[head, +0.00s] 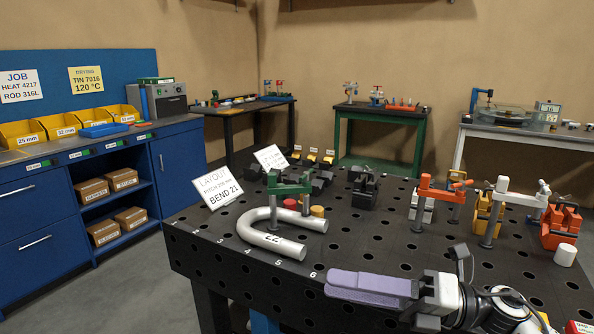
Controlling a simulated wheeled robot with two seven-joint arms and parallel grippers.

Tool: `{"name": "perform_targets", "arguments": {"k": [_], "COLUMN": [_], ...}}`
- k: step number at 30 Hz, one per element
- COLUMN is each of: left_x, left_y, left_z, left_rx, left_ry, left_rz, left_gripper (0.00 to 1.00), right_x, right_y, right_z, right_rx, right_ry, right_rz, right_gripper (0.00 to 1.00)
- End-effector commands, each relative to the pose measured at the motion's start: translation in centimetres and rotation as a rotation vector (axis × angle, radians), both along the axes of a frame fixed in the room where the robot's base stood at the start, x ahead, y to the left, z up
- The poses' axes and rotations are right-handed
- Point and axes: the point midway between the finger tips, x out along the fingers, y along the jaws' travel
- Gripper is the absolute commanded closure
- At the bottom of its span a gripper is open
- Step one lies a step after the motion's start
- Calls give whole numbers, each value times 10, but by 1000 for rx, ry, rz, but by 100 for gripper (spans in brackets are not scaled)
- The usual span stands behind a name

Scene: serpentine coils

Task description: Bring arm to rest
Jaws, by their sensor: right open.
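My right gripper (335,287) shows at the bottom right of the head view, its purple fingers pointing left over the front part of the dark perforated table (350,250). It is open, and I see nothing between its fingers. My right arm comes in from the lower right corner. My left arm and left gripper are not in view. A bent U-shaped metal tube (272,241) marked 22 lies on the table, left of and beyond the gripper and apart from it.
A green clamp (290,186) stands at the tube. Orange (440,190) and white (518,200) clamps and a white cylinder (565,255) stand at the right. Two layout signs (217,187) stand at the table's left. Blue cabinets (40,215) are further left. The table's middle is mostly clear.

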Motion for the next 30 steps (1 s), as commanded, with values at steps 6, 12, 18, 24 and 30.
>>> {"name": "perform_targets", "arguments": {"k": [6,12,18,24,30], "left_x": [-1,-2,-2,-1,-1], "left_y": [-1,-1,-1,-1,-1], "left_z": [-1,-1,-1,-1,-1], "left_rx": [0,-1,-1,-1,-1], "left_ry": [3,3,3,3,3], "left_rz": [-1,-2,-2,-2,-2], "left_gripper": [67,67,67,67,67], "right_x": [14,-9,-91,-178,-213], "right_y": [-3,-46,-76,-85,-87], "right_z": [-66,-193,-315,-384,-404], "right_rx": [484,840,1067,1191,1229], "right_ry": [590,1193,1684,1997,2109], "right_rz": [-307,-667,-1000,-1237,-1330], "right_gripper": [60,60,60,60,60]}}
